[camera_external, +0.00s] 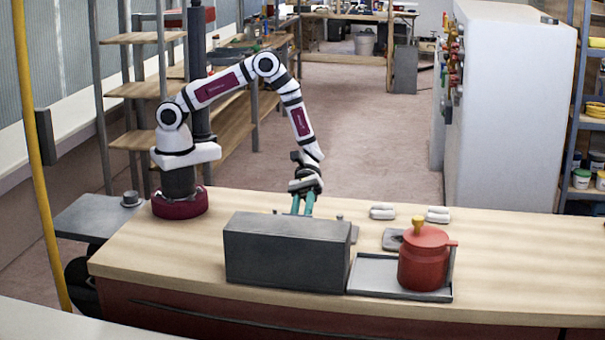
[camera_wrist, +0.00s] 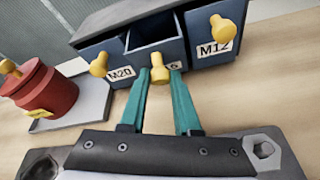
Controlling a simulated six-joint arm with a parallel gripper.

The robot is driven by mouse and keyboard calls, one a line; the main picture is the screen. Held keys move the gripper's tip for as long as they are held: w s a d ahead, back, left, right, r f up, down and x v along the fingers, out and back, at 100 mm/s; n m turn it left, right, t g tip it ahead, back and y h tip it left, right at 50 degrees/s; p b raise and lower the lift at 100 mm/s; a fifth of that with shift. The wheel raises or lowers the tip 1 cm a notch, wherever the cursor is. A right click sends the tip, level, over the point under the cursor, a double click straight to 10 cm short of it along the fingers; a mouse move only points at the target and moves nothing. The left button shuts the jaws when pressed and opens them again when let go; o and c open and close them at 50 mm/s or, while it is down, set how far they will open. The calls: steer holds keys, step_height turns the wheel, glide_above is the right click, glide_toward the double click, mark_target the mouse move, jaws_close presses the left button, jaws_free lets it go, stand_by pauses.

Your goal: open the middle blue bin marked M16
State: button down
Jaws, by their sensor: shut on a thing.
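The grey bin cabinet (camera_external: 285,252) stands on the bench with its back to the external camera, so its bins are hidden there. In the wrist view its front has three dark blue bins with yellow knobs. The middle bin (camera_wrist: 143,46) is pulled partly out, with its dark inside showing from above. Its label (camera_wrist: 175,66) is mostly covered; only a "6" shows. My gripper (camera_wrist: 161,76) has its teal fingers on either side of the middle bin's yellow knob (camera_wrist: 159,62), shut on it. In the external view my gripper (camera_external: 302,204) is just behind the cabinet.
The M20 bin (camera_wrist: 118,72) and M12 bin (camera_wrist: 212,46) flank the middle one and look shut. A red pot (camera_external: 425,262) stands on a grey tray (camera_external: 372,278) beside the cabinet. Small pale parts (camera_external: 383,211) lie on the bench. The bench's right side (camera_external: 530,260) is clear.

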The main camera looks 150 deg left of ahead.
steer(key=shift+s+a+f, duration=0.25)
steer(key=shift+s+f, duration=0.15)
steer(key=shift+f, duration=0.4)
steer(key=shift+s+a+f, duration=0.2)
steer(key=shift+s+f, duration=0.2)
steer(key=shift+f, duration=0.5)
steer(key=c, duration=0.7)
jaws_free()
steer(key=shift+o, duration=0.2)
steer(key=shift+a, duration=0.15)
